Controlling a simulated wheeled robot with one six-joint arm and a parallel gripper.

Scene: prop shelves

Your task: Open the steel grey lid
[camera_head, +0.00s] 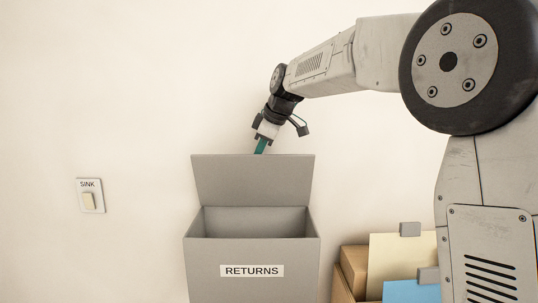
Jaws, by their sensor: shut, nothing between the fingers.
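The steel grey lid (252,181) stands raised at the back of a grey box (204,262) labelled RETURNS. The lid leans slightly back and the box's mouth is uncovered. The part of the inside that shows looks empty; its floor is hidden by the front wall. My gripper (260,147) is just above the lid's top edge, pointing down, with its teal fingers shut and empty. The fingertips are close to the lid's edge or partly behind it; I cannot tell whether they touch it.
A cardboard box (348,280) with cream and blue folders (398,262) stands to the right of the grey box. A switch labelled SINK (90,197) is on the wall at left. The wall between switch and grey box is bare.

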